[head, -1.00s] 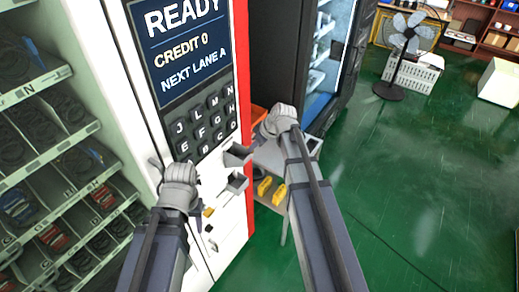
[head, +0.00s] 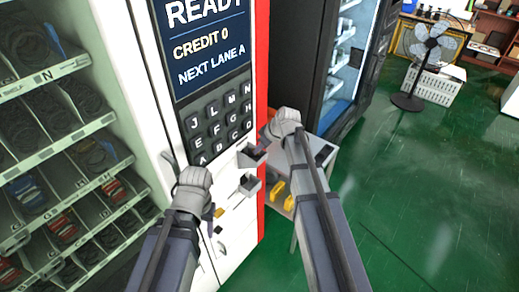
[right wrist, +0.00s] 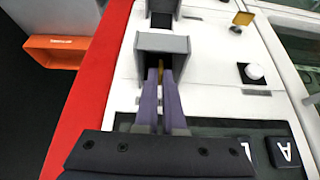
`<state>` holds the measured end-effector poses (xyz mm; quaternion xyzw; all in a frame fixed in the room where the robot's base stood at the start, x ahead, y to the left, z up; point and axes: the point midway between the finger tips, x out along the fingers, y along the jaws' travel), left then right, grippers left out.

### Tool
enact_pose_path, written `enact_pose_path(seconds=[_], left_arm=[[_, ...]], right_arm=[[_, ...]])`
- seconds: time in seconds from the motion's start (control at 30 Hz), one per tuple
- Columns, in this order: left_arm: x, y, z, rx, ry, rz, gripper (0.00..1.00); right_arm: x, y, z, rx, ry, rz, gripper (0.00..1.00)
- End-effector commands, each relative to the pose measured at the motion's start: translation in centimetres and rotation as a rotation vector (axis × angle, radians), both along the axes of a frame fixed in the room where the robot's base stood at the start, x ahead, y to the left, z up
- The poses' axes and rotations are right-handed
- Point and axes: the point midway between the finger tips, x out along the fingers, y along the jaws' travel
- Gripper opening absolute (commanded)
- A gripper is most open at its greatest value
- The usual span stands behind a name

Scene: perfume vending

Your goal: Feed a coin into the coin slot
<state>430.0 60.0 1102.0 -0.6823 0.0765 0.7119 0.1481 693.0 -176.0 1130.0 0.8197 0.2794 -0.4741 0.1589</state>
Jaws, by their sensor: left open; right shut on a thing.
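The perfume vending machine's white front (head: 240,228) carries a screen (head: 208,45) reading READY, CREDIT 0 and NEXT LANE A, above a dark keypad (head: 218,126). My right gripper (head: 268,138) is at the machine's right edge, beside the red strip. In the right wrist view its purple fingers (right wrist: 161,88) are shut on a thin golden piece, likely the coin (right wrist: 168,68), at a grey box-like holder (right wrist: 163,43). The coin is mostly hidden by the fingers and holder. My left gripper (head: 200,202) is open, low before the panel. I cannot make out the coin slot for certain.
Two grey holders (head: 250,186) stick out of the panel. A side table (head: 318,152) with yellow items stands right of the machine.

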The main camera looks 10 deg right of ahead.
Motion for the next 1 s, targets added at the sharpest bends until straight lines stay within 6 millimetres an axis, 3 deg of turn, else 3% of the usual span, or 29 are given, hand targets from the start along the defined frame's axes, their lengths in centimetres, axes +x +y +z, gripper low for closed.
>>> enact_pose_path(seconds=[0.07,0.1,0.4,0.77,1.0], left_arm=[[0.0,0.0,0.0,0.000,0.000,0.000,0.50],[0.0,0.0,0.0,0.000,0.000,0.000,0.50],[0.0,0.0,0.0,0.000,0.000,0.000,0.50],[0.0,0.0,0.4,0.000,0.000,0.000,0.50],[0.0,0.0,2.4,0.000,0.001,0.001,0.50]], right_arm=[[0.0,0.0,0.0,0.000,0.000,0.000,0.00],[0.0,0.0,0.0,0.000,0.000,0.000,0.08],[0.0,0.0,0.0,0.000,0.000,0.000,0.41],[-0.1,-0.1,0.3,0.000,0.000,0.000,0.41],[-1.0,-0.6,2.4,0.000,0.000,-0.001,0.41]])
